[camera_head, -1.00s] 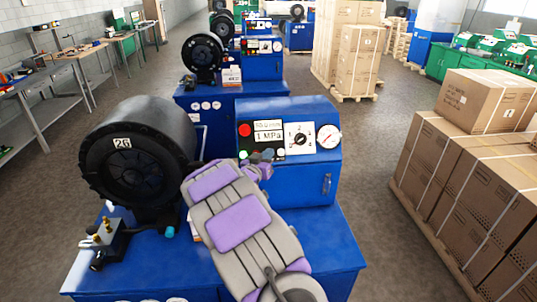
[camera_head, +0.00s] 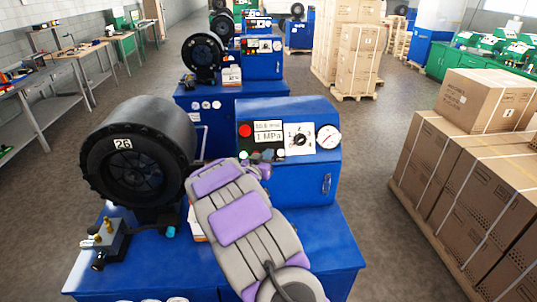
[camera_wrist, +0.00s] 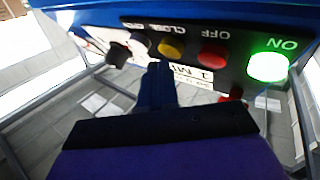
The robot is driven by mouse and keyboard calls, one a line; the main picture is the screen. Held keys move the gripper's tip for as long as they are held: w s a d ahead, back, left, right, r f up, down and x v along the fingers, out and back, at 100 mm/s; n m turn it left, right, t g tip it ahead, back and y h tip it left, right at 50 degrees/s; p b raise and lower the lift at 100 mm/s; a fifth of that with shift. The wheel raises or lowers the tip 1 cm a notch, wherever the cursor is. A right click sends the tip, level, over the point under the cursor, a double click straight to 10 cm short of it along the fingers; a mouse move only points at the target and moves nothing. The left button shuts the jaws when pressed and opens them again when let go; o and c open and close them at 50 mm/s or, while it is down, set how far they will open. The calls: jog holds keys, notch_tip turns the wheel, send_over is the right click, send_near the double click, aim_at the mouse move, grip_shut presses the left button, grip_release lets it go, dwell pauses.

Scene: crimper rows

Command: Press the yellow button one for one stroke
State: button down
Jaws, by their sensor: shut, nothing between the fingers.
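The yellow button (camera_wrist: 171,49) is on the black button strip of the blue control box (camera_head: 290,110). In the head view my gripper (camera_head: 262,157) is at the lower left of the panel, and my arm and gripper hide part of the button row.
A lit green button (camera_wrist: 268,66) marked ON sits beside the red one. The panel has a pressure display (camera_head: 268,131), a dial (camera_head: 299,139) and a gauge (camera_head: 328,137). The black crimper head (camera_head: 140,150) stands at left, strapped boxes (camera_head: 480,180) at right.

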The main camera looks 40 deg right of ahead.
jog(key=shift+w+d+f+p, duration=0.2)
jog(key=shift+w+f+p, duration=0.05)
jog(key=shift+w+p, duration=0.15)
dwell(0.7)
jog(key=shift+s, duration=0.15)
jog(key=shift+s+a+r, duration=0.4)
jog(key=shift+s, duration=0.1)
dwell(0.3)
jog(key=s+a+r, duration=0.1)
jog(key=s, duration=0.1)
jog(key=s+a+r+p, duration=0.1)
jog(key=r, duration=0.1)
jog(key=shift+s+a, duration=0.1)
jog(key=shift+s, duration=0.25)
jog(key=shift+w+f, duration=0.1)
dwell(1.1)
